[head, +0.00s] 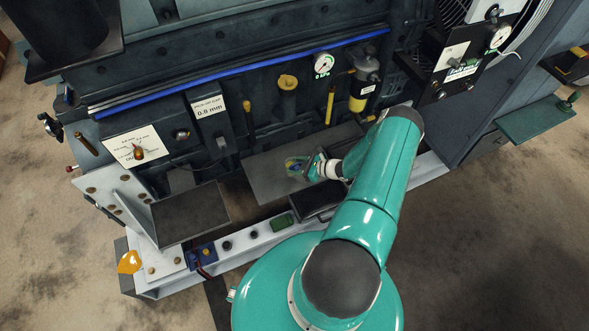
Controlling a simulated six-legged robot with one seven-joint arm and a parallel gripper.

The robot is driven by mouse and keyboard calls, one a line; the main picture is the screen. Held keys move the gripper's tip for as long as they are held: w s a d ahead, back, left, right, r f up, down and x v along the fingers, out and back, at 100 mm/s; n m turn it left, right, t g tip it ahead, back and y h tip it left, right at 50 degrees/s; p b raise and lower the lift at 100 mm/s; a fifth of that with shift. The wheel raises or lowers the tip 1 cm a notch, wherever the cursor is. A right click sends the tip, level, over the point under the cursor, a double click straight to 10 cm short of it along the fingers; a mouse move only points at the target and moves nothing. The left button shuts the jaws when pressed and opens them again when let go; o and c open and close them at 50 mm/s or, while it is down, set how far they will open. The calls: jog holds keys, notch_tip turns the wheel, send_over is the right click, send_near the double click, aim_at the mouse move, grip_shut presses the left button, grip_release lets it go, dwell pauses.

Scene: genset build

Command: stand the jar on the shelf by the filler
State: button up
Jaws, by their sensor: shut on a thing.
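My gripper (303,168) is at the end of my teal arm, over a flat grey shelf (262,182) on the engine's near side. It is shut on a small jar (292,164) with blue, green and yellowish colours. The jar is partly covered by the fingers, and I cannot tell whether it touches the shelf. The filler (288,83), with a yellow cap, stands on the engine behind the shelf.
A pressure gauge (323,65), a yellow-handled rod (331,104) and an amber-bowled filter (362,92) stand behind the shelf. A black box (317,201) lies in front of it. A dark tray (190,213) is at left, a green shelf (535,119) at far right.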

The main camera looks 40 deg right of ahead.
jog(key=shift+w+f, duration=0.55)
jog(key=shift+f, duration=1.65)
jog(key=shift+f, duration=0.1)
jog(key=o, duration=1.1)
jog(key=shift+c, duration=0.2)
